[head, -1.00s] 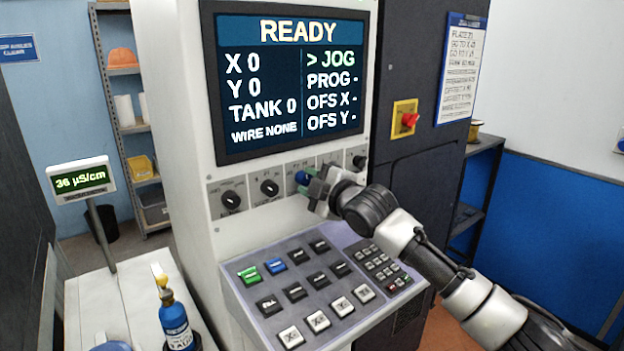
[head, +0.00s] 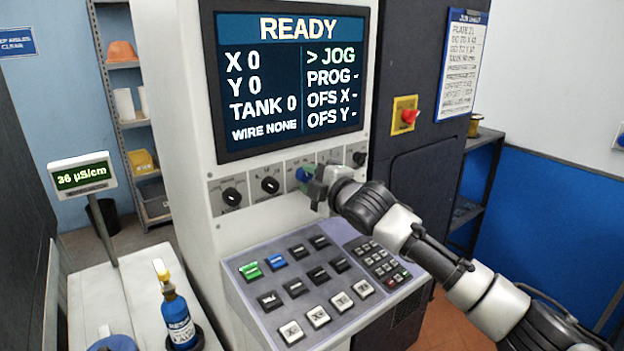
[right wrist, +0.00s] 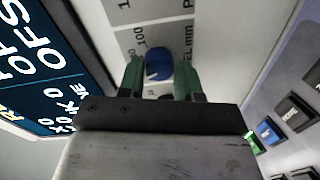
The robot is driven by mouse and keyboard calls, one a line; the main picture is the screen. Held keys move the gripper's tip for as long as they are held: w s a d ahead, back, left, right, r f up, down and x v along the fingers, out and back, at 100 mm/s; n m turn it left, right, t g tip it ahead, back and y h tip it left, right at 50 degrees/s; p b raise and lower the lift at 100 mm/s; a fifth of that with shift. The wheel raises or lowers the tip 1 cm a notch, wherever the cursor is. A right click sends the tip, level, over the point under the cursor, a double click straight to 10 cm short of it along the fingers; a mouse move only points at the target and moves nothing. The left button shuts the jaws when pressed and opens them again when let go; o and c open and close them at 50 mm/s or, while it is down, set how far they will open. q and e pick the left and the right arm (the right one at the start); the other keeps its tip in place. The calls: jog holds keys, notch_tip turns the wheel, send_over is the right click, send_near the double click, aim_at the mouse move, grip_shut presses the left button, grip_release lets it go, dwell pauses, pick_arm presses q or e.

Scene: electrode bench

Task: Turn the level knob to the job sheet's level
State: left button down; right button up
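The level knob (head: 303,175) is the blue knob in the row under the screen. In the right wrist view the blue knob (right wrist: 158,65) sits between the two green fingers of my right gripper (right wrist: 158,78). The knob's pointer cannot be read. The job sheet (head: 464,65) hangs at the upper right; its small print is mostly unreadable. My left gripper is not in view.
Two black knobs (head: 232,196) (head: 270,185) are left of the blue one, and another (head: 359,159) is to its right. The keypad (head: 318,280) juts out below. The screen (head: 290,80) reads READY, TANK 0. A red stop button (head: 409,116) is to the right.

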jog(key=o, duration=0.4)
jog(key=shift+c, duration=0.2)
jog(key=shift+s+d+f, duration=0.1)
jog(key=shift+s+d, duration=0.25)
jog(key=shift+s, duration=0.15)
jog(key=b+v, duration=0.3)
jog(key=v, duration=0.6)
jog(key=shift+s+d, duration=0.2)
